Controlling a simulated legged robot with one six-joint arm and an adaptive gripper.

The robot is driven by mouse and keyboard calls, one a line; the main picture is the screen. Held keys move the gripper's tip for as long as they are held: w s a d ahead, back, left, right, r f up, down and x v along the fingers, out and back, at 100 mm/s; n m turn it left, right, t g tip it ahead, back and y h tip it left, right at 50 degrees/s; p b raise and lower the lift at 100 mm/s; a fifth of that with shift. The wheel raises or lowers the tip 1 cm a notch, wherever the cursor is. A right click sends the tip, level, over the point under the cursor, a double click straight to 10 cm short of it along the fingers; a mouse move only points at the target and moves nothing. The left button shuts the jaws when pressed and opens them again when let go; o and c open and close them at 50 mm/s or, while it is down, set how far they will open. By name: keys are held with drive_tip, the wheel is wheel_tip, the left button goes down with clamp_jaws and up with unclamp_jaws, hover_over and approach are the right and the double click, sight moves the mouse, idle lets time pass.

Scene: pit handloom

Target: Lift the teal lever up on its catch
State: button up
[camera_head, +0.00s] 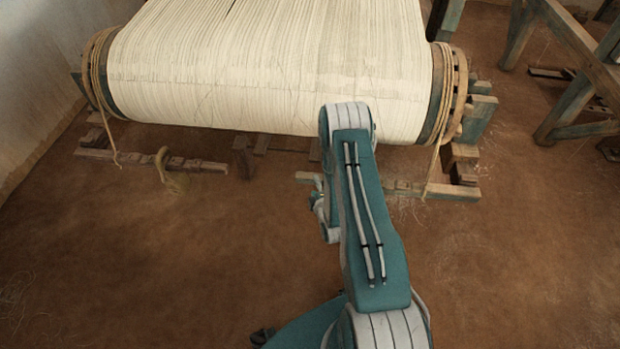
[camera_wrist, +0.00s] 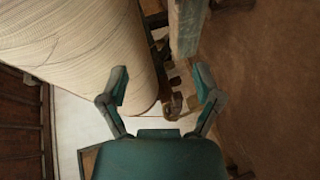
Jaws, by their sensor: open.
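I cannot surely pick out the teal lever or its catch in either view. In the wrist view my gripper (camera_wrist: 161,80) is open, with its two teal fingers apart and nothing held between them. Beyond the fingers, small brown wooden parts (camera_wrist: 172,104) show beside the end of the warp roll (camera_wrist: 85,50). A worn blue-green post (camera_wrist: 187,28) stands just above them in the picture. In the head view my gripper (camera_head: 322,205) hangs low in front of the loom, partly hidden behind my arm.
The warp roll (camera_head: 250,70) spans the loom's front, with rope-wound wooden end discs (camera_head: 448,95). A blue-green block (camera_head: 479,116) sits at its right end. A low wooden rail (camera_head: 205,165) carries a hanging rope coil (camera_head: 172,178). A trestle frame (camera_head: 572,100) stands at right. The foreground earth floor is clear.

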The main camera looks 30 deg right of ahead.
sight(312, 182)
drive_tip(key=s+f, duration=0.3)
drive_tip(key=shift+n+t, duration=0.3)
drive_tip(key=x, duration=1)
drive_tip(key=shift+w+d+f, duration=0.15)
drive_tip(key=shift+w+f, duration=0.05)
drive_tip(key=shift+w, duration=0.1)
drive_tip(key=shift+r, duration=0.1)
clamp_jaws()
